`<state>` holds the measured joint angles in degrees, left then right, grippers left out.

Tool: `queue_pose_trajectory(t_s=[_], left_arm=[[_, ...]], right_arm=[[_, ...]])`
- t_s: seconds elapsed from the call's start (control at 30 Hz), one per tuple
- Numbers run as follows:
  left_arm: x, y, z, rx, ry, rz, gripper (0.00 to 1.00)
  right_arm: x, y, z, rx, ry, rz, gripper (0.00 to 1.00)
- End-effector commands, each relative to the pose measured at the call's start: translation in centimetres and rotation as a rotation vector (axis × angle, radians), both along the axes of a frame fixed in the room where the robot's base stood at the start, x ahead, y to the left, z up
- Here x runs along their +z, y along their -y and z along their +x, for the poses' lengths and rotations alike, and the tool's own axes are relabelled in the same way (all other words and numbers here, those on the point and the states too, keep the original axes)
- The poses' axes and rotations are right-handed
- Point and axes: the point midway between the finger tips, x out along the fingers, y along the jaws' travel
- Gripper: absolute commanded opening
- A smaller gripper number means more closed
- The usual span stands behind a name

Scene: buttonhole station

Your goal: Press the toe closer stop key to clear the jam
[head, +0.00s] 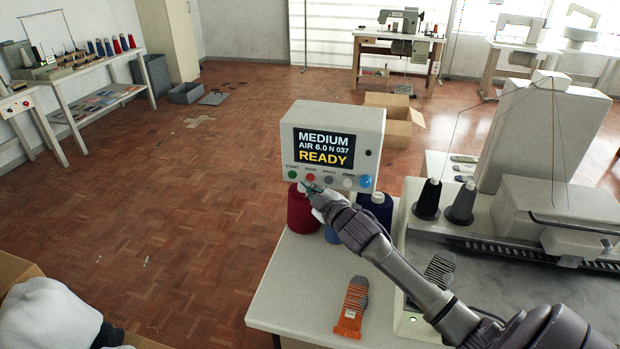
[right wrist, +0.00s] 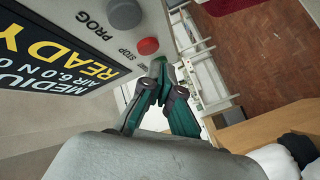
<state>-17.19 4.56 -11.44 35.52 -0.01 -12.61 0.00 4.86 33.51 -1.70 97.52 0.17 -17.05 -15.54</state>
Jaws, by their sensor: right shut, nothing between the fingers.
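The toe closer's control box (head: 340,125) stands on the white table, its screen reading MEDIUM, AIR 6.0 N 037, READY. The red stop key (head: 310,178) sits in the key row below the screen, second from the left. In the right wrist view the stop key (right wrist: 148,46) shows clearly beside its STOP label. My right gripper (head: 307,188) is shut and empty, its tips just below the key row. In the right wrist view the gripper tips (right wrist: 160,66) are close to the stop key, apart from it in the picture; actual contact cannot be told. My left gripper is not in view.
Beside the red key are a green key (head: 293,174) and a grey key (head: 328,181). A dark red yarn cone (head: 299,212) and blue cones stand behind my gripper. An orange striped sock (head: 352,308) lies on the table. The machine (head: 545,150) fills the right side.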

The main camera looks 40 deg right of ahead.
Motion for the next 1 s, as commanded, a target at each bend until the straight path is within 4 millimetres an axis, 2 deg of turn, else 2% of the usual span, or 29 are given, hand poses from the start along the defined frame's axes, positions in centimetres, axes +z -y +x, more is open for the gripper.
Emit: queue_pose_trajectory(t_s=[0.5, 1.0], left_arm=[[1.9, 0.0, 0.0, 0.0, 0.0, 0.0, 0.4], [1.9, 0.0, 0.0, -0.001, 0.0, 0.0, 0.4]], right_arm=[[0.1, -3.5, -3.0, 0.0, -0.001, 0.001, 0.0], [0.0, -3.7, -3.1, 0.0, 0.0, 0.0, 0.0]])
